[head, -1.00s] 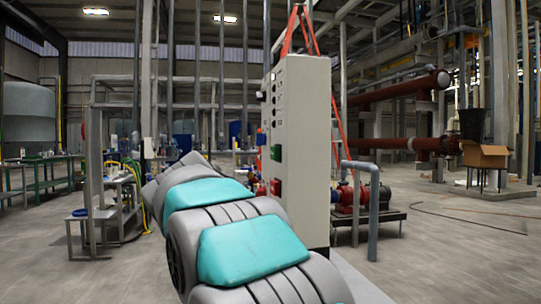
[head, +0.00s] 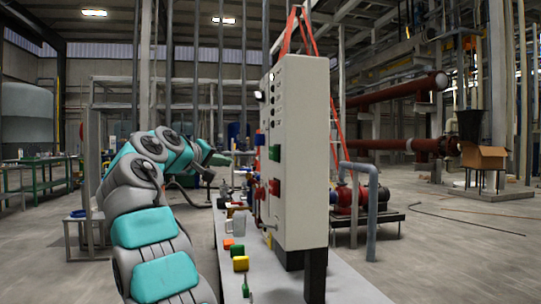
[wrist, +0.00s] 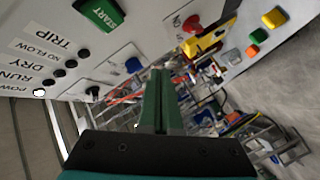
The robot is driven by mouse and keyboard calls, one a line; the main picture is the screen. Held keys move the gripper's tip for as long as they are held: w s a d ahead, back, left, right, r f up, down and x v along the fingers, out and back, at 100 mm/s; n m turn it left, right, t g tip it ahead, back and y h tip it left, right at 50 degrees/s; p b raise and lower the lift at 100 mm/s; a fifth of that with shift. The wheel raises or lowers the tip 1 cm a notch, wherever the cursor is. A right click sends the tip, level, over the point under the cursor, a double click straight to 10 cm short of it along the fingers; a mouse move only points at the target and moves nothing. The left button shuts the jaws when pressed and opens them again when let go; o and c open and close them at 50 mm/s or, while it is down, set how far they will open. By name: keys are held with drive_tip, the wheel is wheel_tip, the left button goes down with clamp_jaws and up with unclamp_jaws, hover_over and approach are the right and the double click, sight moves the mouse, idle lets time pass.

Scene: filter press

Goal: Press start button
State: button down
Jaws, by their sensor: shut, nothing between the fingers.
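The tall grey control cabinet (head: 303,150) stands right of centre in the head view, its button face turned left. The green button marked START (wrist: 100,14) is at the top left of the wrist view, cut by the frame edge. A green block on the panel face shows in the head view (head: 275,152), above a red one (head: 274,187). My gripper (wrist: 158,78) is shut and empty, its green fingers together in the wrist view. It is below and right of START in that picture, apart from it. In the head view my gripper (head: 222,160) is left of the panel face.
A blue knob (wrist: 133,65), a black switch (wrist: 92,93) and a red button (wrist: 192,22) on yellow are also on the panel. Small coloured blocks lie on the grey bench (head: 262,287). A grey pipe (head: 373,205) stands right of the cabinet. Open floor lies farther right.

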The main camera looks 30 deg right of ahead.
sight(274, 153)
drive_tip(key=shift+s+r+m+h, duration=0.15)
drive_tip(key=shift+r+m+h, duration=0.15)
drive_tip(key=shift+r, duration=0.2)
drive_tip(key=shift+s+r+m+h, duration=0.2)
drive_tip(key=shift+r+m, duration=0.1)
drive_tip(key=shift+r, duration=0.15)
drive_tip(key=shift+d, duration=0.1)
drive_tip(key=s+d+b, duration=0.2)
drive_tip(key=d+b, duration=0.1)
drive_tip(key=d, duration=0.5)
drive_tip(key=shift+s+d, duration=0.15)
drive_tip(key=shift+s, duration=0.05)
drive_tip(key=shift+s+d, duration=0.1)
drive_tip(key=shift+d, duration=0.1)
idle(1.6)
drive_tip(key=shift+d, duration=0.25)
